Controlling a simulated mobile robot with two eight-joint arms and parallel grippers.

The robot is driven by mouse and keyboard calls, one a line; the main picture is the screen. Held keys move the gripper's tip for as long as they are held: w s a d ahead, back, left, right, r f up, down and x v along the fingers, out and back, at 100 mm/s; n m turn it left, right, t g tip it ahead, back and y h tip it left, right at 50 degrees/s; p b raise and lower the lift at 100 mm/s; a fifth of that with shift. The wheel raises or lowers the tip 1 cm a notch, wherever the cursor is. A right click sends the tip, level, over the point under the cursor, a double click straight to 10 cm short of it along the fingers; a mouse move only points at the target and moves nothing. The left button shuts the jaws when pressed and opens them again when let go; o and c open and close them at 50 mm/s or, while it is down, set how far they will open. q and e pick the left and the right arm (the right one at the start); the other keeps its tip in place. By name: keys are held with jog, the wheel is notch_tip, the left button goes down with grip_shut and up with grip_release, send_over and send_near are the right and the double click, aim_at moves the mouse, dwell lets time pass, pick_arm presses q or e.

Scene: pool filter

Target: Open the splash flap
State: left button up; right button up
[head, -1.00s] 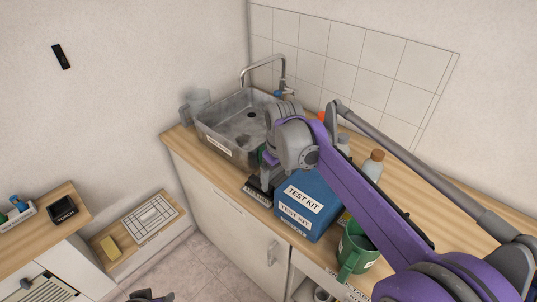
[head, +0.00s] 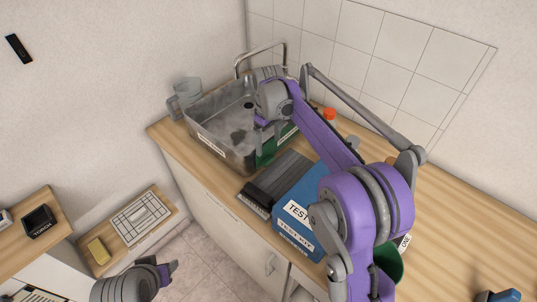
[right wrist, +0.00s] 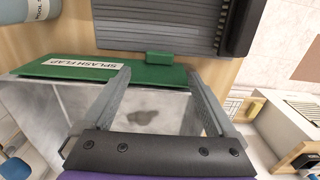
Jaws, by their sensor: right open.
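The green splash flap (head: 265,152) runs along the right side of the metal sink (head: 222,152), partly hidden by my arm in the head view. In the right wrist view the flap (right wrist: 118,74) is a green strip with a white SPLASH FLAP label and a small green tab (right wrist: 159,58) on its far edge. My right gripper (head: 268,128) is over the sink's right side. In the right wrist view this gripper (right wrist: 160,82) is open, its fingertips near the flap; contact is unclear. My left gripper (head: 168,268) shows at the bottom left, its jaws unclear.
A dark ribbed block (head: 275,182) and a blue TEST KIT box (head: 298,205) stand right of the sink. The tap (head: 262,50) arches behind it. A grey jug (head: 187,92) is at the back left. A green mug (head: 389,262) is partly hidden by my arm.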

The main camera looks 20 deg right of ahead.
aim_at(268, 159)
notch_tip(268, 159, down, 8)
jog(key=shift+r, duration=0.2)
grip_shut()
dwell(0.5)
